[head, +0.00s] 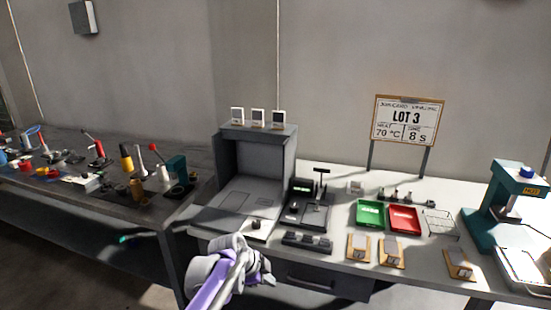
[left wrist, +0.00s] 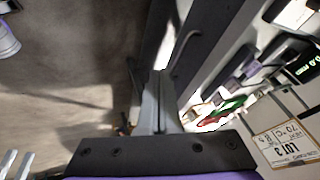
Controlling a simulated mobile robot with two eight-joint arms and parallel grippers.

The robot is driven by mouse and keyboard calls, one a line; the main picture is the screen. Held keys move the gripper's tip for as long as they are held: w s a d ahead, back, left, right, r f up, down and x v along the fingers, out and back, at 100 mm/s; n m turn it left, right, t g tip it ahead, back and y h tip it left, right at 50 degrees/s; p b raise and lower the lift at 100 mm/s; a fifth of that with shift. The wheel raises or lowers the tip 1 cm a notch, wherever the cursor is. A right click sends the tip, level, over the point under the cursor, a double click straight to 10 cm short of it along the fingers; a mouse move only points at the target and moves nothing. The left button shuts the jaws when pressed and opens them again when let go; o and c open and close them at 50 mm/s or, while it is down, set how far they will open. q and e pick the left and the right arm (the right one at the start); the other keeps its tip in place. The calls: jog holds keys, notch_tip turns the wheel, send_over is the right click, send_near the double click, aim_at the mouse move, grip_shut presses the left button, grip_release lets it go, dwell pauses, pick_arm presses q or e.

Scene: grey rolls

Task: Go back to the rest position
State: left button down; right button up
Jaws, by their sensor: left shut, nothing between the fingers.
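My left gripper (head: 268,277) is in front of the bench's front edge in the head view, low in the middle of the picture. It is small and partly blended with my white and purple arm there. In the left wrist view its grey fingers (left wrist: 160,100) are together with nothing between them. It holds nothing and appears clear of the items on the bench. My right gripper is in neither view.
The white bench (head: 340,258) carries a grey booth (head: 262,160), a green tray (head: 370,213), a red tray (head: 404,219) and a teal press (head: 485,220). A "LOT 3" sign (head: 407,119) stands behind. A darker, cluttered bench (head: 85,200) is at left.

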pick_arm(q)
jog(key=s+a+r+n+y+p, duration=0.1)
jog(key=s+a+r+n+p, duration=0.3)
jog(key=s, duration=0.5)
jog(key=s+a+r+n+y+p, duration=0.1)
jog(key=s+a+r+n+y, duration=0.1)
jog(key=s+a+r+n, duration=0.55)
jog(key=s+a+f+n+y+p, duration=0.1)
jog(key=s+a+f+n+p, duration=0.1)
jog(key=s, duration=0.6)
jog(key=s+a+f+n+t+p, duration=0.1)
jog(key=s+a+f+n+p, duration=0.1)
jog(key=s+n, duration=0.2)
jog(key=s, duration=0.3)
jog(key=shift+s+a+f+y, duration=0.2)
jog(key=shift+s+a+y, duration=0.2)
jog(key=shift+n, duration=0.25)
